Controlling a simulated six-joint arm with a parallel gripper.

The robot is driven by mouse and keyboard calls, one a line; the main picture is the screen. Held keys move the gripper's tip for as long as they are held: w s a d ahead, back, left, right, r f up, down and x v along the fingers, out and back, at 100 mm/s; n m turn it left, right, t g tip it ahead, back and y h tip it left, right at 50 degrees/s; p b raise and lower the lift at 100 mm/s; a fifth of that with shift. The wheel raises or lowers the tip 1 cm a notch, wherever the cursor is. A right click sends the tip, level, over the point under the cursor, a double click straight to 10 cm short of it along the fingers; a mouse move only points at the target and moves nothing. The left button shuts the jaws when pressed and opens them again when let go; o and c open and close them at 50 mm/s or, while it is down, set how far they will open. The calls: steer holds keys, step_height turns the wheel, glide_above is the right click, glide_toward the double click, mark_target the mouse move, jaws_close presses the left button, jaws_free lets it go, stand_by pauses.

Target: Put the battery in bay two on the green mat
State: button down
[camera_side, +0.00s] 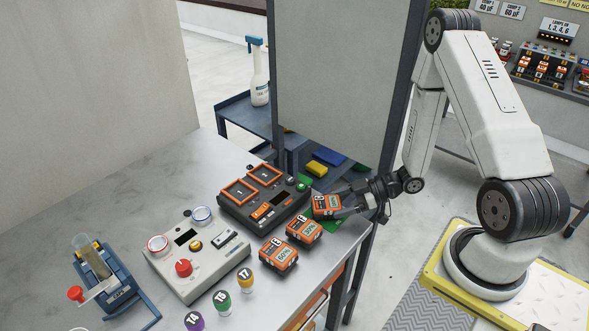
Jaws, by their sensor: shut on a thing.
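My gripper (346,200) reaches in from the right at the table's right edge. It is shut on an orange and dark battery (325,205). Parts of a green mat (305,181) show around that battery; the rest is hidden, and I cannot tell whether the battery touches it. A dark charger (283,211) with two orange-framed bays stands to the left. The nearer-left bay (238,193) and the farther-right bay (264,175) both show dark insides. Two more orange batteries stand in front of the charger, one (303,231) behind the other (278,254).
A grey control box (190,262) with a red button stands left of the batteries. Purple, green and yellow numbered items (221,301) stand at the front. A blue device (105,275) is at the left. A grey upright panel (340,75) rises behind the charger. Bare table lies at back left.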

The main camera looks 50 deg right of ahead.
jaws_free()
steer(key=shift+f, duration=0.1)
steer(key=shift+r, duration=0.2)
steer(key=v, duration=1.2)
stand_by(0.7)
